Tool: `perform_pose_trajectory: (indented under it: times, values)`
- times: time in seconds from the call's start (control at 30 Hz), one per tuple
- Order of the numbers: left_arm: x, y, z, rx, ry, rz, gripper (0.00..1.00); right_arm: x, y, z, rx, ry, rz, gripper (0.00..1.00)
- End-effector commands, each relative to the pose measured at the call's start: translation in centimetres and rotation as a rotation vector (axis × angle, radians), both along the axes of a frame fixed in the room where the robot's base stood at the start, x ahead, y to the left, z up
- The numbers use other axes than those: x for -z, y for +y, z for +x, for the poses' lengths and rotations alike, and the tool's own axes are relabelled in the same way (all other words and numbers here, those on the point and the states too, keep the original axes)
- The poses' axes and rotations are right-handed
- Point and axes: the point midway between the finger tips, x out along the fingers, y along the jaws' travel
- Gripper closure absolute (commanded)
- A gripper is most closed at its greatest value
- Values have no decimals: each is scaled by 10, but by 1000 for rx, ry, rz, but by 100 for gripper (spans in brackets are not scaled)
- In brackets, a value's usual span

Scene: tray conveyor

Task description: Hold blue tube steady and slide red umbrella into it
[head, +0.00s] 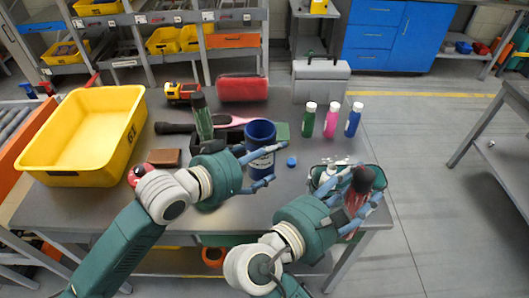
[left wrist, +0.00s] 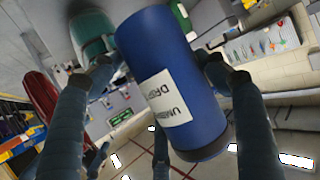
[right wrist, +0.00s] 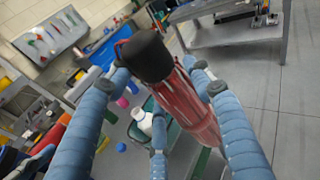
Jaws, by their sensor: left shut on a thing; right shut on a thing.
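The blue tube (head: 260,137) stands upright on the table near its middle, open end up. My left gripper (head: 266,166) is shut around it from the left; in the left wrist view the tube (left wrist: 180,60) with its white label sits between the fingers (left wrist: 165,75). The red umbrella (head: 355,199) is in my right gripper (head: 358,197) at the table's right front corner, apart from the tube. In the right wrist view the umbrella's black end (right wrist: 147,56) and folded red cloth (right wrist: 190,105) sit between the fingers (right wrist: 160,90). Its lower end is partly hidden.
A yellow bin (head: 85,135) fills the table's left side. Green, pink and blue bottles (head: 331,119) stand at the back right. A green tray (head: 318,172) with white items is beside my right gripper. A blue cap (head: 291,161) lies right of the tube. A red case (head: 242,88) and grey box (head: 320,80) are behind.

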Motion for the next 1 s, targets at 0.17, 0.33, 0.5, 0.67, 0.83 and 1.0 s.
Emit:
perform_pose_trajectory:
  times: [0.17,0.33,0.5,0.67,0.83,1.0]
  values:
    - [21,0,0,0,1,-1,55,12,0,0,0,-1,0,100]
    - [38,0,0,0,1,-1,55,21,0,0,0,-1,0,100]
    - [55,0,0,0,1,0,55,31,0,0,0,-1,0,100]
    - [71,0,0,0,1,0,55,40,0,0,0,-1,0,100]
    - [89,1,0,0,1,0,55,49,0,0,0,-1,0,100]
    - [105,0,0,0,0,0,55,58,0,0,0,-1,0,100]
